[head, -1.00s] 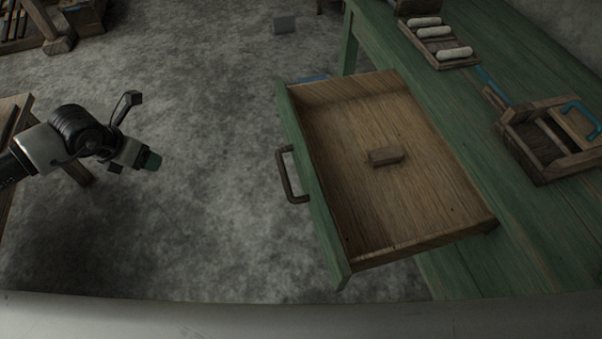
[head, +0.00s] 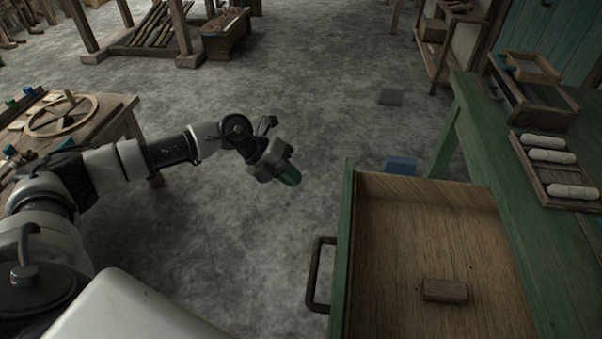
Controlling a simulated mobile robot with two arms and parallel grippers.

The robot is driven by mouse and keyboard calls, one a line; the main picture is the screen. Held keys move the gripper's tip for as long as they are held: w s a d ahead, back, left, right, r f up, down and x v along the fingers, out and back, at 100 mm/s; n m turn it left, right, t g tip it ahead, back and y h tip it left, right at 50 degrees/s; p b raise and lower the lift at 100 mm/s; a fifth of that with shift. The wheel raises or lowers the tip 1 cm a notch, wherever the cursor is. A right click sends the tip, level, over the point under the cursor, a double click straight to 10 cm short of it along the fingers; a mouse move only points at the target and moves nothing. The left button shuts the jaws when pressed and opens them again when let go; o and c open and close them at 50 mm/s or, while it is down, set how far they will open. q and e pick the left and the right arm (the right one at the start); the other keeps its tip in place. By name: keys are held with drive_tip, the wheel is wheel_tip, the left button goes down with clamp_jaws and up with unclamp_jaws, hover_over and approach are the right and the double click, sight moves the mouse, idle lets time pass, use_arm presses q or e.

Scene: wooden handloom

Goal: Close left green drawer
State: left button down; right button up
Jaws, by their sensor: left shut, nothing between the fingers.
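The green drawer (head: 348,240) is pulled out from the green table (head: 466,140) on the right. Its front faces left and has a dark metal handle (head: 313,272). Its wooden inside holds one small wooden block (head: 444,290). The near end of the drawer is cut off by the bottom of the picture. My left gripper (head: 288,177) is shut and empty. It is up and to the left of the handle, apart from the drawer. My right gripper is not in view.
A wooden table with a spoked wheel (head: 62,114) stands at the left. On the green table lies a tray with white rolls (head: 556,170). A blue box (head: 400,165) is behind the drawer. Grey floor between the left table and the drawer is clear.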

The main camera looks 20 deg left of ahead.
use_arm(q)
drive_tip(key=w+d+f, duration=0.2)
drive_tip(key=d+f, duration=0.3)
drive_tip(key=d, duration=0.3)
drive_tip(key=shift+w+d, duration=0.35)
drive_tip(key=shift+d, duration=0.05)
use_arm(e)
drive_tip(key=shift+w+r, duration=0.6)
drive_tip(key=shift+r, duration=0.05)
use_arm(q)
drive_tip(key=shift+d+r, duration=0.1)
